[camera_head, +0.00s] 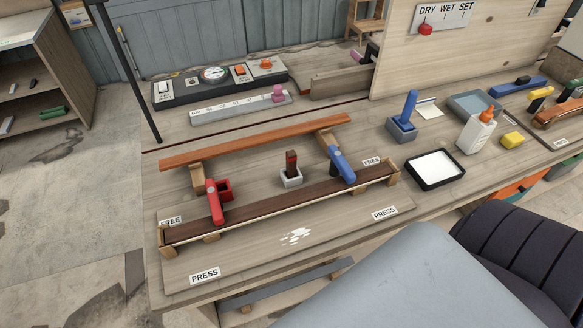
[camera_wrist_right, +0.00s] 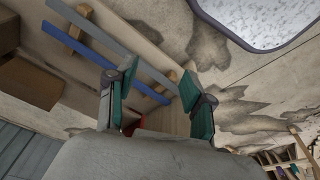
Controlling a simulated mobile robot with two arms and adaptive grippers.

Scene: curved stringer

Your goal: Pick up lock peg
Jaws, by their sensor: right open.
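No peg is labelled as the lock peg. A dark red-brown peg (camera_head: 291,158) stands upright in a small pale grey block (camera_head: 291,178) at the middle of the workbench. A blue peg (camera_head: 410,103) stands in a blue-grey block (camera_head: 401,130) further right. A red lever (camera_head: 214,202) and a blue lever (camera_head: 342,164) sit at the long dark curved strip (camera_head: 285,207). My right gripper (camera_wrist_right: 160,88) shows in the right wrist view, open and empty, with teal finger pads apart. Neither gripper shows in the head view.
An orange-brown strip (camera_head: 255,142) lies behind the pegs. A panel with a gauge and buttons (camera_head: 219,81) stands at the back. To the right are a black-rimmed white tray (camera_head: 435,169), a glue bottle (camera_head: 476,132) and a yellow block (camera_head: 512,139). The bench front has a white splash (camera_head: 296,236).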

